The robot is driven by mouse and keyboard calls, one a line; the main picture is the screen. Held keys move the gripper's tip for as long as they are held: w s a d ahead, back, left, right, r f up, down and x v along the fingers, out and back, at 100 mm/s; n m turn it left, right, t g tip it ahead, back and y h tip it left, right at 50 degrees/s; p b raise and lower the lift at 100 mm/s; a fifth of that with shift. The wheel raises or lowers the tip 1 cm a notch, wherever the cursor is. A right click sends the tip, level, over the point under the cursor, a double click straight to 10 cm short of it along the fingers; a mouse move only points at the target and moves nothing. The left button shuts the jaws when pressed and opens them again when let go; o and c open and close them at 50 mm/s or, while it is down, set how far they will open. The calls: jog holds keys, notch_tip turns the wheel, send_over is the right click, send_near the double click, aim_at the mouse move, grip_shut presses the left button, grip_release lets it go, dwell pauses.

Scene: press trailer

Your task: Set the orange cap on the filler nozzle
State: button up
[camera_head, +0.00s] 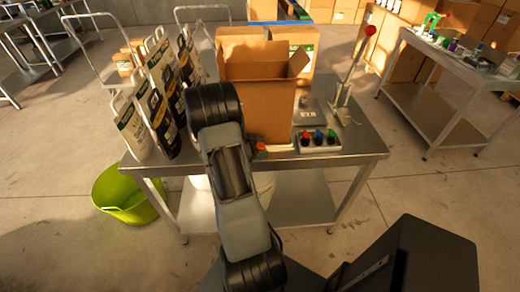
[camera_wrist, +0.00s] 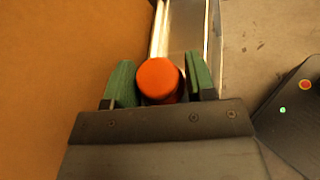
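The orange cap (camera_wrist: 159,78) sits between the green fingers of my gripper (camera_wrist: 160,84) in the wrist view. The fingers appear closed on its sides, with its round top facing the camera. In the head view, the orange cap (camera_head: 261,147) shows as a small spot beside my gripper (camera_head: 256,148), at the front edge of the metal table, in front of the open cardboard box. My arm hides much of the gripper there. I cannot pick out the filler nozzle in either view.
The open cardboard box (camera_head: 258,95) stands close behind my gripper. A box with coloured knobs (camera_head: 318,146) is right of it, near the table edge (camera_head: 350,152). A red-knobbed lever (camera_head: 357,60) rises behind. White and black containers (camera_head: 135,125) stand left. A green tub (camera_head: 124,205) is on the floor.

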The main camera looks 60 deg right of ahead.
jog(key=c, duration=0.5)
jog(key=shift+c, duration=0.5)
